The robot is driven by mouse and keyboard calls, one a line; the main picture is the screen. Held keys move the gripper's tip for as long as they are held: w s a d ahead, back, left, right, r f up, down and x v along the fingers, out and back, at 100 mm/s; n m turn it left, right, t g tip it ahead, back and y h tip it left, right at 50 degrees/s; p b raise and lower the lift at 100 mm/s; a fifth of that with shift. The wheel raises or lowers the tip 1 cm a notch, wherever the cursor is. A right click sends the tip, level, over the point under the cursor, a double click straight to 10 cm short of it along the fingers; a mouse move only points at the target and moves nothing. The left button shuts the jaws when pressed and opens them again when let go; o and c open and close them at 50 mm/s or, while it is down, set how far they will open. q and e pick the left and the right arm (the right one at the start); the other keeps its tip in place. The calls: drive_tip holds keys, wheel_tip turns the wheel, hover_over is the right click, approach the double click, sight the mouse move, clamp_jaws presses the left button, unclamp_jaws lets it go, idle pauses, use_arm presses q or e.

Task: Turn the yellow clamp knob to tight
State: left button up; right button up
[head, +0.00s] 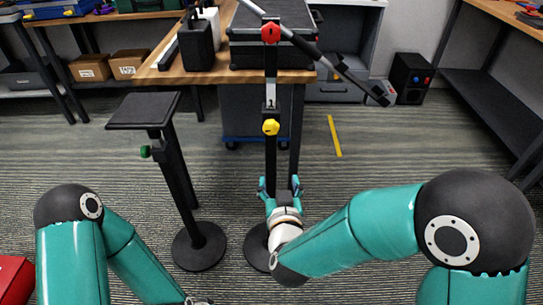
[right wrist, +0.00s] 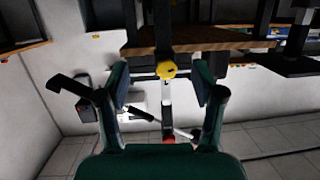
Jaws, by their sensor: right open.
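The yellow clamp knob (head: 271,127) sits on a dark upright post (head: 270,160) in front of the wooden table. My right gripper (head: 279,186) is open and empty below the knob in the head view, its fingers pointing toward the post. In the right wrist view the yellow knob (right wrist: 167,70) appears between the two open fingers (right wrist: 162,72), apart from both. Whether the knob is tight or loose cannot be told.
A red knob (head: 270,32) joins a slanted boom (head: 330,62) to the post top. A stand with a flat black plate (head: 143,110) and green knob (head: 145,151) is to the left. A wooden table (head: 170,75) bears a black case (head: 265,50). Floor at right is mostly clear.

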sight(271, 132)
wheel_tip(271, 132, up, 4)
drive_tip(key=s+a+t+h+b, duration=0.1)
drive_tip(key=a+t+b, duration=0.1)
drive_tip(key=t+b, duration=0.1)
drive_tip(key=shift+m, duration=0.3)
drive_tip(key=w, duration=1.6)
drive_tip(key=shift+w+r+b, duration=0.15)
drive_tip(key=shift+w+b, duration=0.1)
drive_tip(key=shift+b, duration=0.15)
use_arm(q)
wheel_tip(271, 132, down, 6)
drive_tip(key=shift+r, duration=0.1)
